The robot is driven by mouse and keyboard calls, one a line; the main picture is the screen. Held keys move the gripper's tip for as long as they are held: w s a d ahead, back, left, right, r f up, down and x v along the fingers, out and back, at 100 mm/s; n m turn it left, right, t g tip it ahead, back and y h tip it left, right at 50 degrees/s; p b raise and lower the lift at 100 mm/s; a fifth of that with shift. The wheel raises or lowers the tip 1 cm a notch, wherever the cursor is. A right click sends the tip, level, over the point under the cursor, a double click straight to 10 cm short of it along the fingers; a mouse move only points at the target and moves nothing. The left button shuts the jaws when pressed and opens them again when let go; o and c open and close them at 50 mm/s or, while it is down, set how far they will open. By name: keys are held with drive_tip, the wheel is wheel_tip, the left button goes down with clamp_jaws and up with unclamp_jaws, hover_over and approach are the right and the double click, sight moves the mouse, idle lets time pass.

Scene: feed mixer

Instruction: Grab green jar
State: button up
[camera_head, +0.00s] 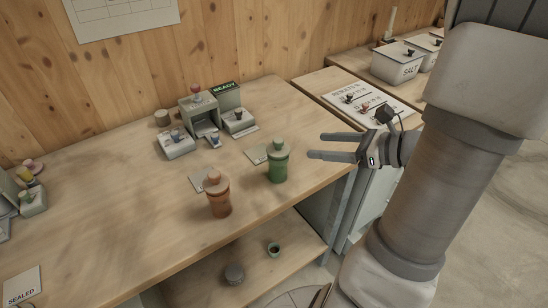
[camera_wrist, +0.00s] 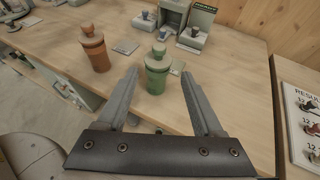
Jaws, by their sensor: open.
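The green jar (camera_head: 278,163) stands upright on the wooden table, near its right front edge, with a knobbed lid. In the wrist view the green jar (camera_wrist: 157,74) stands ahead, between the lines of my two fingers. My gripper (camera_head: 314,145) is open and empty, to the right of the jar in the head view. Its fingers point toward the jar and are apart from it. In the wrist view my gripper (camera_wrist: 160,82) shows both fingers spread wide, with nothing held. A brown-orange jar (camera_head: 217,194) of similar shape stands left of the green one.
Small cards (camera_head: 257,154) lie beside the jars. A grey-green device marked READY (camera_head: 226,97) and small boxes stand behind. A results board (camera_head: 345,92) and a SALT bin (camera_head: 398,62) are at the right. A lower shelf (camera_head: 285,262) holds small items. The table's left middle is clear.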

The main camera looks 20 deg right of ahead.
sight(278, 164)
drive_tip(key=b+x, duration=0.2)
drive_tip(key=x, duration=1.4)
drive_tip(key=shift+s+a+f, duration=0.1)
drive_tip(key=shift+c, duration=0.2)
drive_tip(key=c, duration=1)
clamp_jaws()
drive_tip(key=shift+s+f, duration=0.1)
